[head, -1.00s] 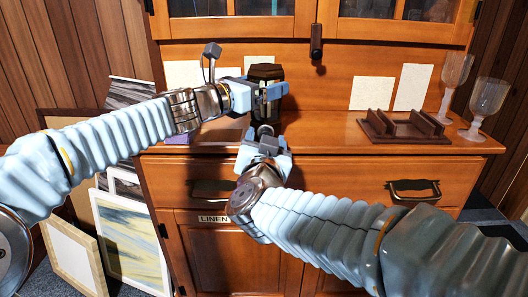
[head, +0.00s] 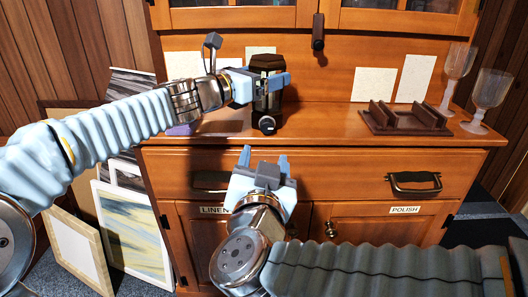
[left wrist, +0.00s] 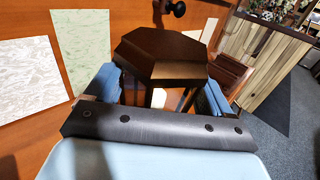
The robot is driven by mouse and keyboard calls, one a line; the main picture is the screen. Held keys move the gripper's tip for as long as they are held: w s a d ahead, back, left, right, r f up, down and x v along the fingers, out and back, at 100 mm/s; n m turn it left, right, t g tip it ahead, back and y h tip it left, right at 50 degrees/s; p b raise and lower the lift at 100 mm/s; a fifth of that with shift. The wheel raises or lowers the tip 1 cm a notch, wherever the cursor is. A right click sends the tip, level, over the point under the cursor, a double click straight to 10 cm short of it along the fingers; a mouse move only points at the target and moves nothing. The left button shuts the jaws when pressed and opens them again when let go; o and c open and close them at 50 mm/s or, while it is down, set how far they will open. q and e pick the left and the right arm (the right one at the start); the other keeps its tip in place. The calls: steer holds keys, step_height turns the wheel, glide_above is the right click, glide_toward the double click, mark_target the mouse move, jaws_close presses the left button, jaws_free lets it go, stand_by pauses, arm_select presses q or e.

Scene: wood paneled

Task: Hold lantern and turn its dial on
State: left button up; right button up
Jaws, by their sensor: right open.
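The lantern (head: 267,64) is dark brown with a hexagonal top and stands upright at the cabinet counter. Its round dial (head: 267,124) faces the front near the base. My left gripper (head: 268,83) has its fingers on both sides of the lantern's body and is shut on it. In the left wrist view the lantern's top (left wrist: 165,55) sits between the two blue fingers. My right gripper (head: 264,160) is open and empty, below and in front of the dial, apart from it. The lantern's far side is hidden.
A wooden cabinet counter (head: 335,125) carries a dark wooden rack (head: 405,120) and two glasses (head: 490,95) at the right. Drawers with dark handles (head: 413,182) lie below. Framed pictures (head: 130,240) lean at the lower left.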

arm_select(q)
steer(key=o, duration=0.3)
steer(key=shift+f, duration=0.1)
steer(key=v, duration=1.2)
